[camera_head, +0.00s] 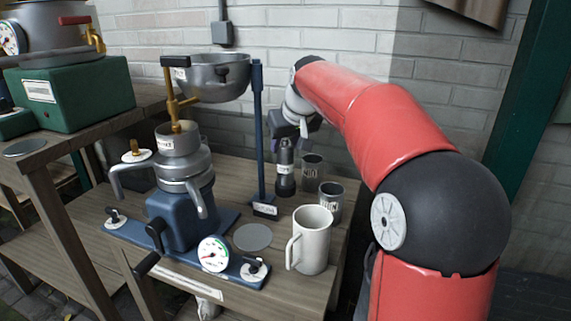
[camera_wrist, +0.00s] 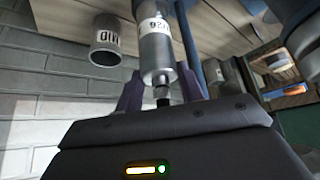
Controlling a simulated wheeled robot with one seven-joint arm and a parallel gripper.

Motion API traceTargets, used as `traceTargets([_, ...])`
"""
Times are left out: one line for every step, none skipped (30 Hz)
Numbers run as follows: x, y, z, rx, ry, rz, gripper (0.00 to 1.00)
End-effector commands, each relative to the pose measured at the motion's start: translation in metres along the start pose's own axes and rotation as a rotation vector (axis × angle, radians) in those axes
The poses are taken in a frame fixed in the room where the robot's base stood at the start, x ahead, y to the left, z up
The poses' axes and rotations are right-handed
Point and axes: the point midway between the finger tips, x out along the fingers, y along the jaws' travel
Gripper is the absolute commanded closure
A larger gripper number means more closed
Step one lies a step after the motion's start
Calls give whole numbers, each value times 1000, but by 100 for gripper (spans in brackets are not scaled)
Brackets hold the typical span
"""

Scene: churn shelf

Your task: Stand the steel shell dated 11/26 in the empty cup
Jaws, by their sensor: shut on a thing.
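The steel shell (camera_head: 285,160) is upright, a slim grey cylinder with a narrow neck and a pale label. In the wrist view the shell (camera_wrist: 156,45) shows "26" upside down; the rest of its date is not clear. My gripper (camera_head: 293,131) is at its top, with purple fingers shut on the neck, also in the wrist view (camera_wrist: 162,92). The shell's lower part looks dark and wider in the head view; I cannot tell whether it stands inside something. A grey cup (camera_head: 312,170) is just right of it; another cup (camera_head: 331,203) is nearer. Their insides look dark.
A white mug (camera_head: 313,245) stands at the table's front right. A blue post (camera_head: 259,130) rises just left of the shell. The blue churn machine (camera_head: 180,210) and a raised steel bowl (camera_head: 215,80) are farther left. A brick wall (camera_head: 350,60) is behind.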

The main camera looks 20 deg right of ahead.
Motion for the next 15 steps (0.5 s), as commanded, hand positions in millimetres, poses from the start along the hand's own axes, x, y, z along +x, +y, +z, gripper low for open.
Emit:
traceTargets([3, 0, 2, 0, 2, 1, 100])
traceTargets([4, 0, 3, 0, 2, 1, 100])
traceTargets([5, 0, 4, 0, 1, 1, 100])
traceTargets([7, 0, 5, 0, 2, 1, 100])
traceTargets([9, 0, 6, 0, 2, 1, 100])
traceTargets([12, 0, 8, 1, 2, 1, 100])
traceTargets([15, 0, 10, 1, 1, 1, 100])
traceTargets([19, 0, 13, 1, -1, 0, 100])
traceTargets([24, 0, 16, 1, 0, 1, 100])
traceTargets([29, 0, 19, 1, -1, 0, 100])
traceTargets([32, 0, 21, 1, 0, 0, 100])
traceTargets([35, 0, 23, 1, 1, 1, 100])
traceTargets([37, 0, 24, 0, 1, 1, 100])
traceTargets([37, 0, 24, 0, 1, 1, 100])
traceTargets([37, 0, 24, 0, 2, 1, 100])
